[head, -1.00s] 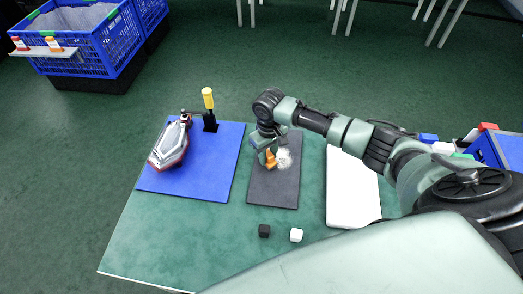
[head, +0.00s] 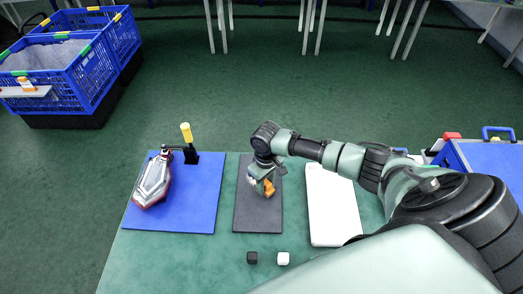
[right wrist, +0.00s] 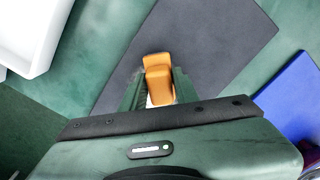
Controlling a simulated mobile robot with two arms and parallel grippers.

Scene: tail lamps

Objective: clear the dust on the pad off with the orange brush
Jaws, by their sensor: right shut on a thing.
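The orange brush (head: 269,188) is held in my right gripper (head: 263,179), low over the dark grey pad (head: 257,217), right of the pad's middle. In the right wrist view the brush (right wrist: 158,78) sits between the two green fingers (right wrist: 153,92), which are shut on it. A small pale patch (head: 251,181) shows just left of the brush in the head view; it looks like dust, partly hidden by the gripper. I cannot tell whether the bristles touch the pad. My left gripper is not in view.
A blue mat (head: 196,205) with a tail lamp (head: 153,181) and a yellow-handled clamp (head: 187,140) lies left of the pad. A white tray (head: 331,210) lies to the right. A black cube (head: 252,257) and a white cube (head: 283,258) stand in front.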

